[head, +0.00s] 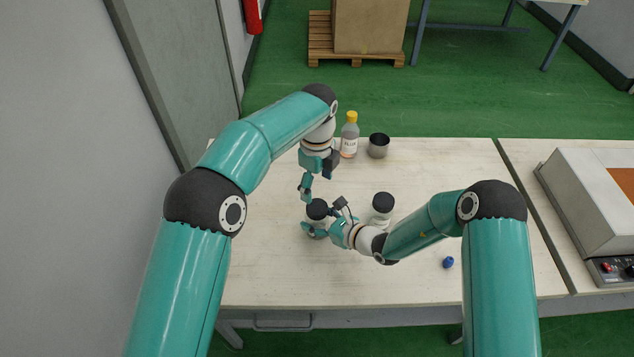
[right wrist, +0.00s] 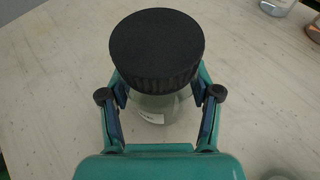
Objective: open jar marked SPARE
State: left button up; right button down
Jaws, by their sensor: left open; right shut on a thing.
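A clear glass jar with a wide black lid (head: 317,208) stands on the pale bench; its white label is too small to read. My right gripper (head: 322,219) is shut around its glass body, below the lid. In the right wrist view the black lid (right wrist: 157,48) is seated on the jar, with a finger on each side of the glass (right wrist: 155,106). My left gripper (head: 316,184) is open and empty, pointing down just above the lid and apart from it. A second black-lidded jar (head: 382,207) stands to the right; its label is hidden. I cannot tell which jar is marked SPARE.
A small blue object (head: 448,262) lies front right, near my right arm. A grey machine (head: 585,205) sits at far right. The bench's left front is clear.

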aim_at(317, 206)
pick_arm(q)
jog(key=m, duration=0.6)
jog(key=shift+m, duration=0.4)
jog(key=m, duration=0.4)
jog(key=shift+f, duration=4.05)
